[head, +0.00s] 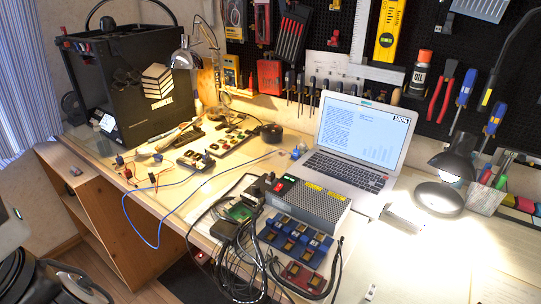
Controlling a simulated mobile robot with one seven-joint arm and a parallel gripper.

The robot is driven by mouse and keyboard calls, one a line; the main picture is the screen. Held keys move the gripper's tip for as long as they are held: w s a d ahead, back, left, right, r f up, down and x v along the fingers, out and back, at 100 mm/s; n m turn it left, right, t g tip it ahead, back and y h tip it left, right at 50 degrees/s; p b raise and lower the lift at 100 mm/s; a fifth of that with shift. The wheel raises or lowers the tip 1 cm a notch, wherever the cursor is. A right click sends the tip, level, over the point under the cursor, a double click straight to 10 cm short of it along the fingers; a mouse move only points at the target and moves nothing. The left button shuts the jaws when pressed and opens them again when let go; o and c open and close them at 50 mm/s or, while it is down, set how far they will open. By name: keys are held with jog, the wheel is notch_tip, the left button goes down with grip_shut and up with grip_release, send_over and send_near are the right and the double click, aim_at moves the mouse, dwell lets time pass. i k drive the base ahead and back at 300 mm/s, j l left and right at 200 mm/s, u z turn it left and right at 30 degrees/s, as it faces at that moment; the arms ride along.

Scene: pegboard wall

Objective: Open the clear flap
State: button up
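I cannot make out a clear flap for certain. A black box-like machine (130,85) with a white hexagonal logo stands at the back left of the workbench. Its front and side look dark and glossy, and I cannot tell whether one of these faces is a clear flap or whether it is shut. My gripper cannot be made out in the head view. Grey and black parts show at the lower left edge, cut off by the frame, and I cannot tell what they are.
The wooden workbench (95,150) holds an open laptop (365,135), a grey power box (308,203), blue modules (296,238), loose cables and a lit black lamp (455,160). Tools hang on the black pegboard (345,20). Open floor (85,262) shows at the lower left.

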aim_at(277, 158)
jog(key=i+j+z, duration=0.2)
jog(key=j, duration=1)
jog(key=i+j+z, duration=0.25)
jog(key=j, duration=0.95)
jog(key=j+z, duration=0.2)
jog(key=j, duration=1)
jog(key=i, duration=0.5)
